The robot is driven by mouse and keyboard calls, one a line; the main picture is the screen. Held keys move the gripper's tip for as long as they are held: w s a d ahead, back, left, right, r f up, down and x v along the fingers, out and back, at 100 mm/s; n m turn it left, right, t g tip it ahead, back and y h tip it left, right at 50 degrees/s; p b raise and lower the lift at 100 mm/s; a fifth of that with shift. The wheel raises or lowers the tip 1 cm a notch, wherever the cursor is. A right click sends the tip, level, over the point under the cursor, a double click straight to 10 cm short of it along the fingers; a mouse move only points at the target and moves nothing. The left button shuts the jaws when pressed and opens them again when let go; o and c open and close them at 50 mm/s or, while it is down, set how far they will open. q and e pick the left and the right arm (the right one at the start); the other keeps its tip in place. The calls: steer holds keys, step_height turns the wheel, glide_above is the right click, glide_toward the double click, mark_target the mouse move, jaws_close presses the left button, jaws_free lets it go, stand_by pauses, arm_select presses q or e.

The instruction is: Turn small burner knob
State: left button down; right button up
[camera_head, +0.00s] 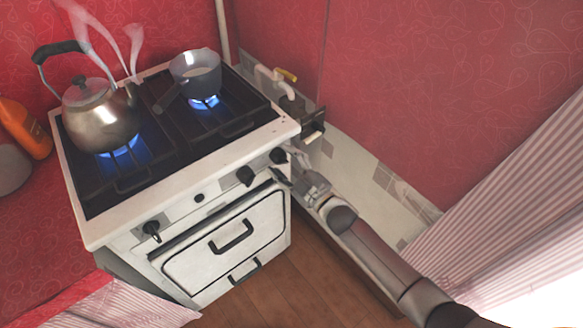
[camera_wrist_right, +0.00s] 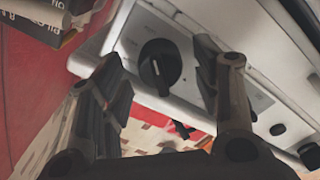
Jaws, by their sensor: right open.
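The white stove (camera_head: 110,228) has black knobs along its front panel. The rightmost knob (camera_head: 277,156) is close to my right gripper (camera_head: 284,168). In the right wrist view a round black knob (camera_wrist_right: 160,66) with a pale mark shows between the two open fingers of this gripper (camera_wrist_right: 155,75). The fingers stand on both sides of the knob; I cannot tell whether they touch it. A second large knob (camera_head: 245,176) is to the left, then a small one (camera_head: 199,198), and another large one (camera_head: 152,232) far left. My left gripper is not in view.
A steaming kettle (camera_head: 101,120) stands over a blue flame on the left burner. A small pot (camera_head: 196,71) stands over a flame on the right burner. A pipe with a yellow valve handle (camera_head: 286,75) runs beside the stove. The red wall (camera_head: 420,80) is close on the right.

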steer(key=v, duration=1.2)
steer(key=shift+f, duration=0.1)
stand_by(0.5)
steer(key=s+d+f+m+g+h, duration=0.2)
steer(key=s+d+f+m+h, duration=0.15)
steer(key=f, duration=0.65)
steer(key=s+d+f+m+g+h, duration=0.2)
steer(key=s+d+f, duration=0.25)
steer(key=f, duration=0.55)
steer(key=s+d+f+m+g+h, duration=0.1)
steer(key=s+d+f+m+h, duration=0.25)
steer(key=f, duration=0.55)
steer(key=s+d+f+m+g, duration=0.2)
steer(key=s+f+g, duration=0.2)
steer(key=s, duration=1.1)
steer(key=s+d+f+m+g+h, duration=0.1)
steer(key=s+f+g, duration=0.3)
steer(key=s+f, duration=0.7)
steer(key=s+d+m, duration=0.1)
steer(key=s, duration=0.3)
steer(key=shift+d+h, duration=0.2)
steer(key=shift+h, duration=0.1)
steer(key=shift+f, duration=0.15)
